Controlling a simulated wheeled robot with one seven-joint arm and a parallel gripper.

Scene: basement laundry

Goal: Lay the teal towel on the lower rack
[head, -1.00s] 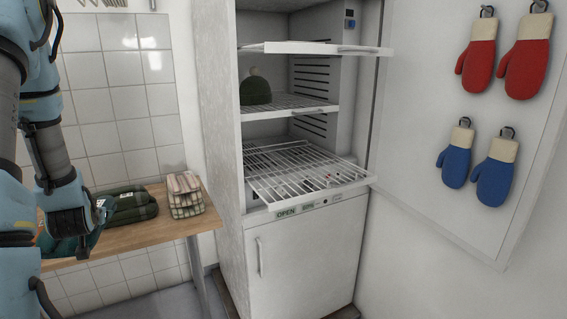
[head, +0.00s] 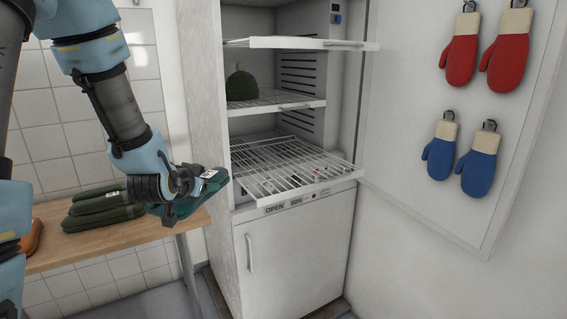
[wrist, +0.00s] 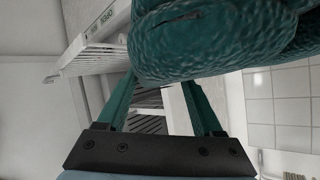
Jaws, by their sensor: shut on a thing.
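My gripper (head: 181,186) is shut on the folded teal towel (head: 194,197), which is held in the air at the right end of the wooden table, left of the open cabinet. The towel also fills the top of the wrist view (wrist: 215,38), beyond the fingers. The lower rack (head: 290,168) is a white wire shelf pulled partly out of the cabinet. It looks bare. The towel is apart from it, to its left.
A higher shelf (head: 268,104) holds a dark green knit hat (head: 241,84). Another rack (head: 300,44) sticks out above it. Rolled green towels (head: 103,212) and an orange thing (head: 31,236) are on the table (head: 130,237). Red and blue mittens (head: 478,172) hang on the door at right.

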